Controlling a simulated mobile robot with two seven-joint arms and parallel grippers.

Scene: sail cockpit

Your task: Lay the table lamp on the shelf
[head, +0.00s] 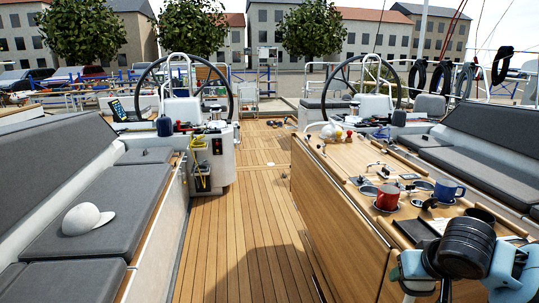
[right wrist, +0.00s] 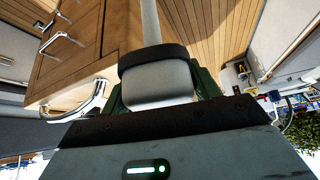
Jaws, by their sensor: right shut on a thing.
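In the right wrist view my right gripper (right wrist: 156,99) is shut on a pale grey, rounded thing with a black band, which I take to be the table lamp (right wrist: 158,80). Dark green parts show on both sides of it. A pale pole (right wrist: 151,22) runs up from behind the black band; I cannot tell whether it belongs to the lamp. In the head view my right arm comes in at the lower right, and its fingers and the held thing cannot be made out there. My left gripper is in neither view. I cannot pick out the shelf with certainty.
A wooden cockpit table (head: 345,200) carries a red mug (head: 387,197), a blue mug (head: 446,191) and small fittings. A white cap (head: 87,219) lies on the left grey bench (head: 75,250). The teak floor (head: 240,220) between is clear. Two steering wheels stand behind.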

